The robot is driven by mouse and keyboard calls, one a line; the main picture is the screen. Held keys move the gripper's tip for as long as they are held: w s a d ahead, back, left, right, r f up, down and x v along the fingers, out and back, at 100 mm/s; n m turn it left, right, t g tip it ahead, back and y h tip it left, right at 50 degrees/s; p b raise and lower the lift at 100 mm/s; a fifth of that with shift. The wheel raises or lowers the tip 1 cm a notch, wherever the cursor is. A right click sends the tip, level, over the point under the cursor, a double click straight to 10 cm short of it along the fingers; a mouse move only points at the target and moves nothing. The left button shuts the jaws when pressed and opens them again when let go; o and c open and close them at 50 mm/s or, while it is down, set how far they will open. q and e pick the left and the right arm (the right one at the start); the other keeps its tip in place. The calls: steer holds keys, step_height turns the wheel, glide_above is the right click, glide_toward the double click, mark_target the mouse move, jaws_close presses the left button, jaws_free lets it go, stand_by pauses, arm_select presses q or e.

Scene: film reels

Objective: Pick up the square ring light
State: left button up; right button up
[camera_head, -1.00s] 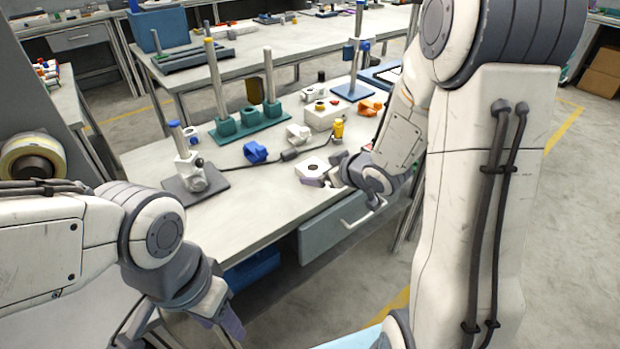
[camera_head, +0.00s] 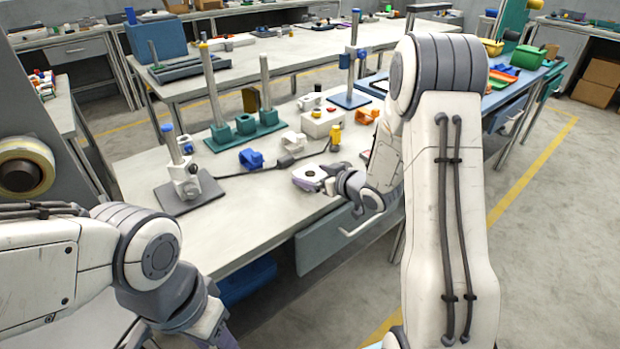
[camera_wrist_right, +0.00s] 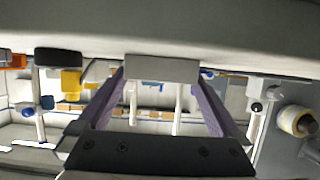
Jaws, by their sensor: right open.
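The square ring light (camera_head: 309,174) is a pale, flat, squarish block with a dark hole in its middle, near the front edge of the workbench in the head view. My right gripper (camera_head: 318,183) is low at the bench with its fingers around the ring light. In the right wrist view, which looks upside down, a grey block (camera_wrist_right: 162,68), apparently the ring light, sits between the two open purple fingers. Whether they touch it I cannot tell. My left gripper (camera_head: 222,338) hangs at the bottom edge, in front of the bench, partly cut off; its jaws are unclear.
A blue clamp (camera_head: 251,159) and a black cable lie left of the ring light. A yellow cylinder (camera_head: 335,138) and a white box (camera_head: 321,122) stand behind it. A stand on a grey plate (camera_head: 188,192) is at the left. A drawer (camera_head: 325,238) hangs below the bench edge.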

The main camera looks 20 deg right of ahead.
steer(key=shift+x, duration=0.85)
steer(key=c, duration=1.2)
steer(key=shift+r, duration=0.1)
steer(key=shift+c, duration=0.2)
